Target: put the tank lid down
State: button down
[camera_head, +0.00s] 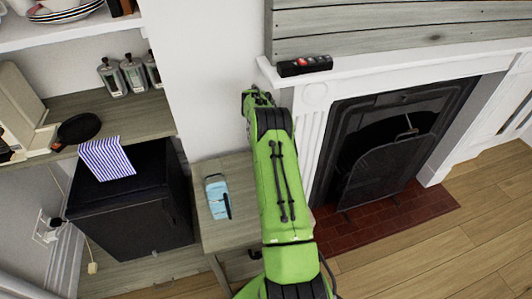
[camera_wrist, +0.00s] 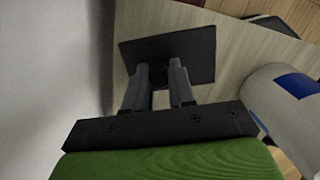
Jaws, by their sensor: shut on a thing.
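The tank lid (camera_wrist: 190,46), a flat dark square plate with a small round knob, shows in the wrist view. My gripper (camera_wrist: 158,80) is shut on the knob, with one grey finger on each side. The plate lies beyond the fingertips, over a pale wood-grain surface (camera_wrist: 238,42). I cannot tell whether it touches that surface. In the head view my green arm hides the lid and fingers. No tank can be made out for certain.
A small wooden side table (camera_head: 213,235) stands left of my arm, with a light-blue item (camera_head: 217,197) on it. A white and blue rounded object (camera_wrist: 290,105) is close right of my gripper. A black cabinet (camera_head: 130,205) and fireplace (camera_head: 385,150) flank the area.

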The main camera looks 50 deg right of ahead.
notch_tip(320, 180, down, 4)
jog(key=b, duration=0.2)
jog(key=shift+r+b, duration=0.1)
jog(key=shift+b, duration=0.2)
jog(key=shift+r, duration=0.2)
jog(key=c, duration=1.4)
grip_release()
jog(key=shift+f, duration=0.2)
jog(key=o, duration=0.5)
jog(key=shift+c, duration=0.2)
jog(key=shift+r, duration=0.1)
